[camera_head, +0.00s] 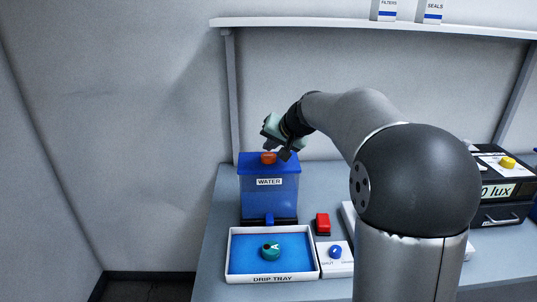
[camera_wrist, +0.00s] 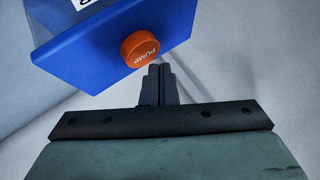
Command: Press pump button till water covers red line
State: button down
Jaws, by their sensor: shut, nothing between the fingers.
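The orange pump button (camera_head: 268,157) sits on top of the blue water tank (camera_head: 268,195), labelled WATER. In the wrist view the button (camera_wrist: 139,49), marked PUMP, stands on the tank's blue lid (camera_wrist: 95,40). My gripper (camera_head: 278,153) is beside the button at the tank's top; its shut, empty fingertips (camera_wrist: 160,68) look very close to the button's edge, but I cannot tell whether they touch.
A red-topped block (camera_head: 322,223) and a white box with a blue knob (camera_head: 335,251) stand right of the tray. A black box with a yellow knob (camera_head: 507,162) stands far right. A shelf (camera_head: 300,22) runs above, behind my arm.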

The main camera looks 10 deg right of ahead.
aim_at(271, 157)
jog(key=shift+r+p, duration=1.8)
jog(key=shift+r, duration=0.75)
jog(key=s+f+n+g+h, duration=0.1)
jog(key=s+f, duration=0.5)
jog(key=s, duration=0.7)
jog(key=s+f+n+g+h, duration=0.1)
jog(key=s+f+g, duration=0.3)
jog(key=s, duration=0.9)
jog(key=s+a+f+n+g+h, duration=0.1)
jog(key=s+f+n+g+h, duration=0.1)
jog(key=s+f, duration=0.6)
jog(key=s, duration=0.5)
jog(key=shift+g, duration=0.4)
jog(key=shift+r, duration=0.1)
